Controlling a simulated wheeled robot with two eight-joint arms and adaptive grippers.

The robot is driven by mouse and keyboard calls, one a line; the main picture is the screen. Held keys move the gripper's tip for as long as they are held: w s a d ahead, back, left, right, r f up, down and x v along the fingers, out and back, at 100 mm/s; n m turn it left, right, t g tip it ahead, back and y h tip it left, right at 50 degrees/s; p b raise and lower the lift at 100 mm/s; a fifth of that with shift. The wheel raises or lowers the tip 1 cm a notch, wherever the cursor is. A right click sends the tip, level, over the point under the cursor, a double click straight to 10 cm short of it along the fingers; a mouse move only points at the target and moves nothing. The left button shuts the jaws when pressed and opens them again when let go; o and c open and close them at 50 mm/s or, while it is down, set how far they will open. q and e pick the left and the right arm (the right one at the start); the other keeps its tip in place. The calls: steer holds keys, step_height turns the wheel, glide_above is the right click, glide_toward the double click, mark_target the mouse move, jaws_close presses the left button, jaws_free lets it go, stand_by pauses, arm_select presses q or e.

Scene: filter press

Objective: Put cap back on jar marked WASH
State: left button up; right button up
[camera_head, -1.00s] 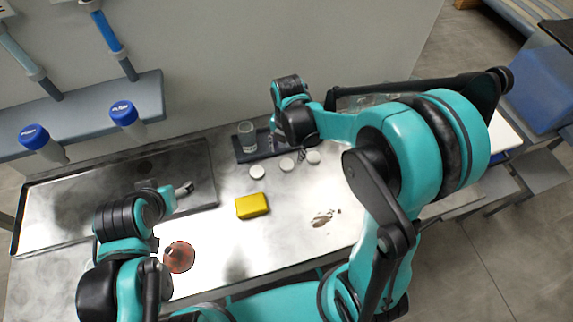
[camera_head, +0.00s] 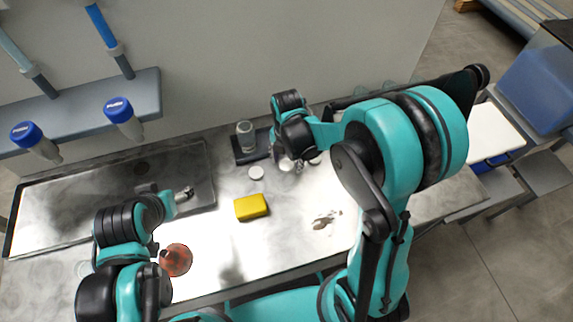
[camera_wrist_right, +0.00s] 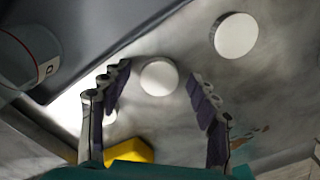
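A clear glass jar (camera_head: 246,136) with a pale label stands on a dark tray (camera_head: 250,157) at the back of the bench; its label also shows in part in the right wrist view (camera_wrist_right: 40,68), but I cannot read it. Three white round caps lie on the bench: a left cap (camera_head: 256,173), a middle cap (camera_wrist_right: 159,76) and a right cap (camera_wrist_right: 236,35). My right gripper (camera_wrist_right: 158,80) is open above the middle cap, which appears between its fingertips. Other jars are hidden by my right arm. My left gripper (camera_head: 185,194) hovers over the left bench; its fingers are unclear.
A yellow block (camera_head: 251,207) lies mid-bench, in front of the caps. A copper-red funnel-like object (camera_head: 176,260) is near my left arm. A shallow dark tray (camera_head: 100,200) covers the left bench. Blue-capped tubes (camera_head: 118,109) hang on a wall shelf (camera_head: 85,118).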

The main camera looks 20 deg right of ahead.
mark_target(287, 164)
steer(key=c, duration=0.5)
steer(key=shift+r, duration=0.1)
steer(key=shift+r+p, duration=0.35)
steer(key=shift+r, duration=0.25)
step_height(287, 164, up, 3)
steer(key=shift+p, duration=0.75)
steer(key=s+d+r+p, duration=0.3)
steer(key=s+d+r, duration=0.3)
steer(key=s, duration=0.3)
steer(key=shift+d+r+p, duration=0.3)
steer(key=shift+d+p, duration=0.05)
steer(key=shift+d, duration=0.45)
